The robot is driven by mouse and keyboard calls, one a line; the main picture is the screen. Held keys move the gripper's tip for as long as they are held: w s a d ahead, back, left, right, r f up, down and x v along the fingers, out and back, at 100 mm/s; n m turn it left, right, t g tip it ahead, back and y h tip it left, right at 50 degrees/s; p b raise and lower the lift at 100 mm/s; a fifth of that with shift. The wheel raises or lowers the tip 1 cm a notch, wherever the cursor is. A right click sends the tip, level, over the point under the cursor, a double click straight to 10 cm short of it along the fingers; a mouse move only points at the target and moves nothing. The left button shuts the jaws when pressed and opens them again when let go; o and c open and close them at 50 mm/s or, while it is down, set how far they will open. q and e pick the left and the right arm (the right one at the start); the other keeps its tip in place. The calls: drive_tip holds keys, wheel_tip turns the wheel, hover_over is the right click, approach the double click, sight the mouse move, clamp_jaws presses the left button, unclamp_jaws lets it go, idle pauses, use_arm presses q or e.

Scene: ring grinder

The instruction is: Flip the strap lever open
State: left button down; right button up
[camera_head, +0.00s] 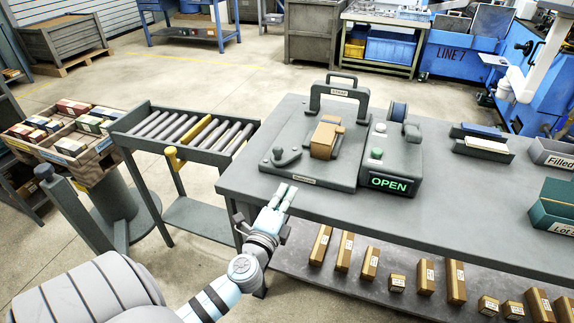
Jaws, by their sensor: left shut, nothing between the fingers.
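The strapping machine's grey base plate (333,179) lies on the workbench, with a dark arch (339,92) labelled like "STRAP" over it. A tan box (325,138) sits under the arch. A dark lever (284,156) with a rounded knob lies low at the left of the plate; I take it for the strap lever. A control box (392,155) beside it shows a green "OPEN" display (389,185). My left gripper (284,193) is shut and empty, just in front of the bench's front-left part, below the lever in the picture and apart from it. My right gripper is not in view.
A roller conveyor (186,130) with a yellow handle stands left of the workbench (450,207). A carton tray (66,146) stands farther left. Bins and a dark green box (555,207) occupy the bench's right end. Several tan boxes stand on the shelf (320,280) below.

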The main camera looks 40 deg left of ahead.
use_arm(q)
drive_tip(key=shift+w, duration=0.1)
drive_tip(key=x, duration=1)
drive_tip(key=shift+a, duration=0.3)
drive_tip(key=a, duration=0.2)
drive_tip(key=shift+a, duration=0.25)
drive_tip(key=shift+s+a+r, duration=0.15)
drive_tip(key=shift+s+a, duration=0.1)
drive_tip(key=shift+a, duration=0.25)
drive_tip(key=shift+s+a+m+h+b, duration=0.1)
drive_tip(key=shift+a+m+h+b, duration=0.2)
drive_tip(key=shift+h+b, duration=0.15)
drive_tip(key=shift+a+h+b, duration=0.1)
drive_tip(key=shift+h+b, duration=0.25)
